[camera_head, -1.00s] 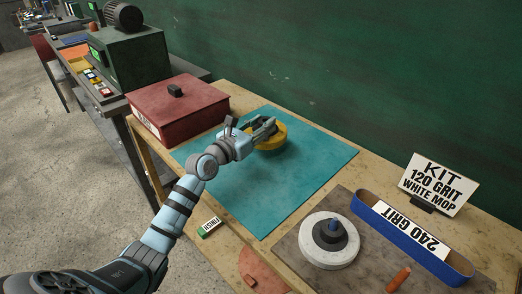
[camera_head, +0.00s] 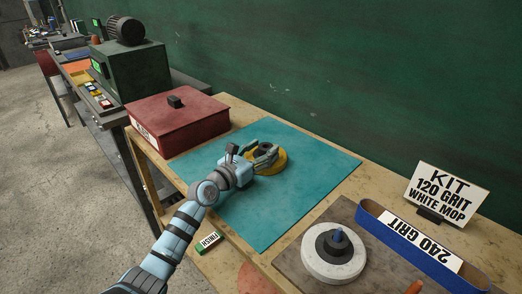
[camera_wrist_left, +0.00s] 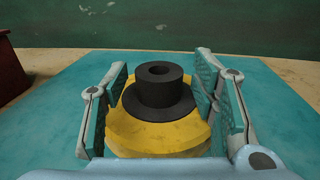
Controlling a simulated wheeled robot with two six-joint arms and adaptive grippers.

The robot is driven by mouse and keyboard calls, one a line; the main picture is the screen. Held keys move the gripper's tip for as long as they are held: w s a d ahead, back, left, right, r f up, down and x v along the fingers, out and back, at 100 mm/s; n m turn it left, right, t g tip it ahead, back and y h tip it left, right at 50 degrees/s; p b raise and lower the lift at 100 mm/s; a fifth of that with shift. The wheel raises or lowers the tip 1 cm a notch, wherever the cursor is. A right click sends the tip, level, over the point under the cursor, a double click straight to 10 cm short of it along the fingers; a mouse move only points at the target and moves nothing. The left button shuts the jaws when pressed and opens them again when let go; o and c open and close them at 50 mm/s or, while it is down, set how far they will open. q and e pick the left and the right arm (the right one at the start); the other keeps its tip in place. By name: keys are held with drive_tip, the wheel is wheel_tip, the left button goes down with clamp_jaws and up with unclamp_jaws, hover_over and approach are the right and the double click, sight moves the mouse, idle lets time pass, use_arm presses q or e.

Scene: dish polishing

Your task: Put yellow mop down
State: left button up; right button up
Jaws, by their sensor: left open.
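The yellow mop (camera_head: 276,164), a yellow disc with a dark hub, rests on the teal mat (camera_head: 310,150). In the left wrist view the yellow mop (camera_wrist_left: 158,130) sits between the fingers, hub upward. My left gripper (camera_head: 262,156) is open around the hub, with a finger on each side. In the left wrist view the left gripper (camera_wrist_left: 160,100) shows a gap between the left finger and the hub; the right finger is close to the mop, and I cannot tell if it touches. My right gripper is not in view.
A red lidded box (camera_head: 178,120) stands left of the mat. A white mop (camera_head: 334,254), a blue 240 grit belt (camera_head: 412,242) and a kit sign (camera_head: 442,194) are at the right. The mat's right part is clear.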

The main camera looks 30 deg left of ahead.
use_arm(q)
drive_tip(key=shift+s+r, duration=0.1)
drive_tip(key=shift+s, duration=0.05)
drive_tip(key=p+v, duration=0.4)
drive_tip(key=v, duration=0.7)
drive_tip(key=shift+s, duration=0.35)
drive_tip(key=shift+a, duration=0.15)
